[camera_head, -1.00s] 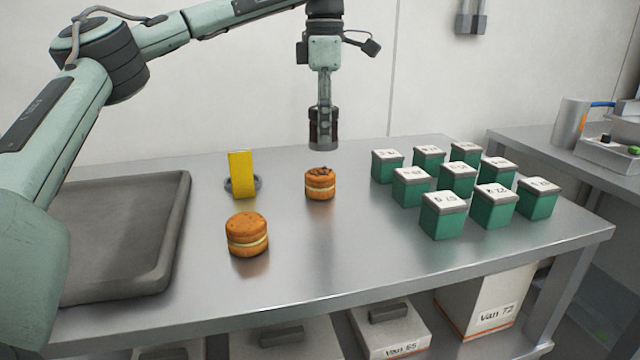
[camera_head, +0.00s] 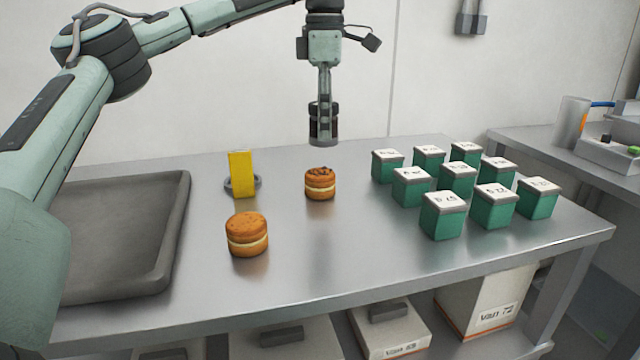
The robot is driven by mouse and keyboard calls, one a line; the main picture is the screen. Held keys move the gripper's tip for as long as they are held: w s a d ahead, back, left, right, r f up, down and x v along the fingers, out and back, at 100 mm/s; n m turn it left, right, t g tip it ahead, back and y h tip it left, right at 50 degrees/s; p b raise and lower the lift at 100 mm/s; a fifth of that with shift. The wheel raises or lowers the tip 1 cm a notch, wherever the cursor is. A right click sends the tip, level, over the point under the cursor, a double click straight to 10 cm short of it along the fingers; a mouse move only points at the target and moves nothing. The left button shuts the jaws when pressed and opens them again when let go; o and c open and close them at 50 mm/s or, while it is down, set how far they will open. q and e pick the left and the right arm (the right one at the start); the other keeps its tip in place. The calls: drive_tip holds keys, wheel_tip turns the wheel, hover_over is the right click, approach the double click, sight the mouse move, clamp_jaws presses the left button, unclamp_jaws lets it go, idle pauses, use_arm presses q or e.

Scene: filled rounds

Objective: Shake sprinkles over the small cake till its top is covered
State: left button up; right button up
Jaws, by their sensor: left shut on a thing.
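A small cake (camera_head: 320,184), an orange-brown sandwich round with a pale filling, stands on the steel table. Dark bits lie on part of its top. A larger round cake (camera_head: 247,234) with a pale filling stands nearer the front, its top plain brown. My left gripper (camera_head: 323,108) points down above the small cake. It is shut on a dark shaker (camera_head: 323,136) with a greyish lower end, held just above the small cake and apart from it. My right gripper does not show.
A yellow upright card (camera_head: 241,174) stands in a grey round base behind the larger cake. A dark grey tray (camera_head: 170,240) lies at the left. Several green boxes with white tops (camera_head: 443,217) stand at the right. The table's (camera_head: 350,255) front middle is clear.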

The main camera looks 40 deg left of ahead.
use_arm(q)
drive_tip(key=shift+r, duration=2.15)
